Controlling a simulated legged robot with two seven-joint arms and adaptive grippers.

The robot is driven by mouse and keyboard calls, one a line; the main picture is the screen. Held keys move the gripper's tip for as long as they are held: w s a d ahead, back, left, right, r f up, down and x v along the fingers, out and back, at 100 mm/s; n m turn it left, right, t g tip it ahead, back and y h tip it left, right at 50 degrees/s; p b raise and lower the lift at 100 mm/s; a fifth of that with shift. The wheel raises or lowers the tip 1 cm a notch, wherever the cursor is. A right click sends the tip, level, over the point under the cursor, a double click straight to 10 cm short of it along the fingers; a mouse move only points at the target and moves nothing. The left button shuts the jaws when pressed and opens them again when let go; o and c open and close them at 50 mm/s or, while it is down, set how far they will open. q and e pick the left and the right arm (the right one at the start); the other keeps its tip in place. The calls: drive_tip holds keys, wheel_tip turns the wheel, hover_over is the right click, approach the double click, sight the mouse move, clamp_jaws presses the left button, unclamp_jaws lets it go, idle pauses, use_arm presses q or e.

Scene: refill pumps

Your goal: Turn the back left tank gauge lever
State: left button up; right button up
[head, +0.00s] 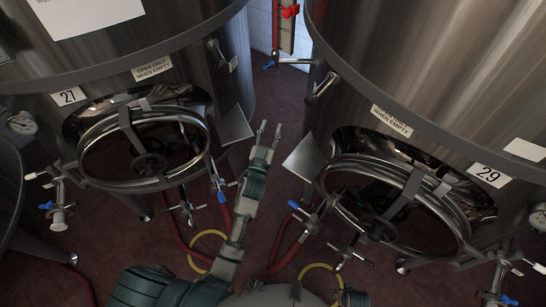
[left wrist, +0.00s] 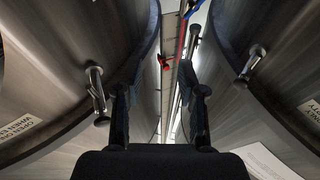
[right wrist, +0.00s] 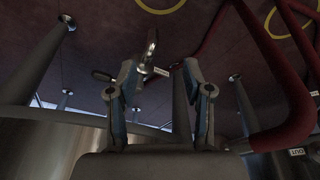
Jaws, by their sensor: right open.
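Between the two big steel tanks, a blue-handled lever (head: 268,65) shows at the back by a pipe with a red fitting (head: 289,11); I cannot tell if it is the gauge lever. Metal handles sit on the left tank (head: 216,48) and right tank (head: 325,86). My left gripper (head: 269,129) is open and empty, pointing into the gap, below and apart from these handles. In the left wrist view its fingers (left wrist: 161,92) are spread, with a red fitting (left wrist: 164,62) beyond. My right gripper (right wrist: 160,72) is open, with a metal valve (right wrist: 148,62) beyond and between its fingers.
The tank marked 27 (head: 28,68) stands left and the tank marked 29 (head: 510,123) right, with round hatches below. Red hoses (head: 290,248), yellow rings (head: 203,240) and blue-handled valves (head: 222,190) lie low around my arm. A narrow gap runs between the tanks.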

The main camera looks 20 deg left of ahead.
use_arm(q)
drive_tip(key=s+d+f+m+t+h+b, duration=0.1)
drive_tip(key=s+d+f+h+b, duration=0.1)
drive_tip(key=s+f+b, duration=0.2)
drive_tip(key=shift+s+m+h+b, duration=0.3)
drive_tip(key=shift+s+h+b, duration=0.1)
drive_tip(key=shift+s+b, duration=0.1)
use_arm(e)
drive_tip(key=s+x, duration=0.1)
drive_tip(key=x, duration=0.5)
drive_tip(key=shift+s+f, duration=0.4)
drive_tip(key=shift+s, duration=0.1)
